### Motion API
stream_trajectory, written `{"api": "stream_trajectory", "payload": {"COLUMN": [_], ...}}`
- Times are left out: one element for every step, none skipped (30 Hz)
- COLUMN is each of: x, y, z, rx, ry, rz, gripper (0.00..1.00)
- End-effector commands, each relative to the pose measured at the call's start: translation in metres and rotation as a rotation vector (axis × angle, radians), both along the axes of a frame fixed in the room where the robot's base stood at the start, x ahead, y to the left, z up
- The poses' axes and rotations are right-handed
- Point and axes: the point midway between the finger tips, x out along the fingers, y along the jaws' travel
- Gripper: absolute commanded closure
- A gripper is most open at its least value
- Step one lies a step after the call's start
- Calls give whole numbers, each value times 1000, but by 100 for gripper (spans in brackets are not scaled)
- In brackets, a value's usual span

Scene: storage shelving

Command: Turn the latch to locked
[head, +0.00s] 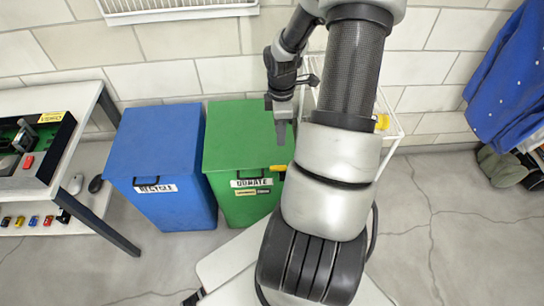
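My gripper (281,130) hangs pointing down over the lid of the green bin (238,130), which is labelled DONATE. Its fingers look narrow from here, and I cannot tell whether they are open or shut. I see nothing held in it. No part is clearly marked as the latch. A small yellow piece (277,168) sits at the front edge of the green lid, right of the label. A black case (62,148) on the table at the far left holds a green board with a grey upright part (26,134) and a red piece (28,162); its left side is cut off.
A blue bin (160,145) labelled RECYCLE stands left of the green bin. A white rack stands behind my arm. Blue clothing (508,80) hangs at right.

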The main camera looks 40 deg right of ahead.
Motion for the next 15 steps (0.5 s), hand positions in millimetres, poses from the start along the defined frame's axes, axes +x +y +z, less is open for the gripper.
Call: {"api": "stream_trajectory", "payload": {"x": [0, 0, 0, 0, 0, 0, 0, 0, 0, 0, 0, 0, 0, 0, -1], "y": [0, 0, 0, 1, 1, 1, 1, 1, 1, 1, 1, 1, 1, 1, 1], "z": [-6, -9, -14, -18, -24, -31, -37, -44, -53, -60, -66, -75, -82, -88, -97], "rx": [4, 5, 5, 5, 6, 6, 6, 6, 5, 6, 6, 5, 6, 5, 6], "ry": [0, -1, -1, 0, 1, 1, 1, 2, 3, 2, 2, 3, 1, 2, 4], "rz": [4, 5, 6, 6, 7, 7, 6, 6, 7, 6, 5, 5, 6, 6, 5], "gripper": [69, 69, 69, 69, 69, 69, 69, 69, 69, 69, 69, 69, 69, 69, 69]}}
